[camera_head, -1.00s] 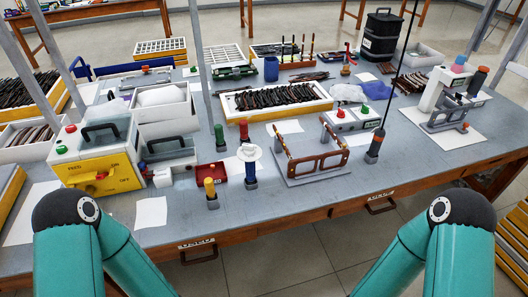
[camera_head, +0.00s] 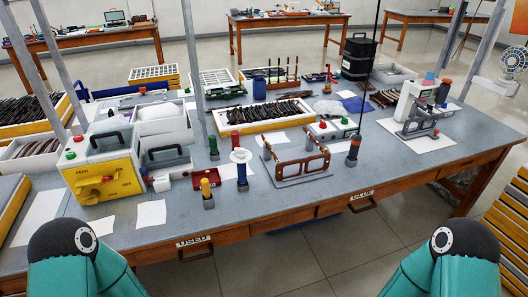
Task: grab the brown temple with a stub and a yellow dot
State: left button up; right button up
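A brown eyeglass frame (camera_head: 301,167) stands on a grey holder near the front middle of the table. Many dark and brown temples lie in a heap in a white tray (camera_head: 224,126) behind it. More brown temples lie loose on the table at the right back (camera_head: 386,98). A single temple with a stub and a yellow dot cannot be told apart at this size. Only teal links of my two arms show, at the bottom left and bottom right corners. Both of my grippers are out of view.
A yellow and white machine (camera_head: 103,169) stands at the left front. Knobbed posts, including a yellow-topped one (camera_head: 207,193) and a white-disc one (camera_head: 241,170), stand mid-table. A white device (camera_head: 415,103) stands at the right. The right front tabletop is bare. Grey uprights and a thin black rod cross the view.

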aim_at(272, 153)
jog(key=z, duration=0.2)
jog(key=i, duration=1)
jog(key=u, duration=1.35)
jog(key=i, duration=0.2)
jog(key=u, duration=1.9)
jog(key=k, duration=1.5)
jog(key=u, duration=0.05)
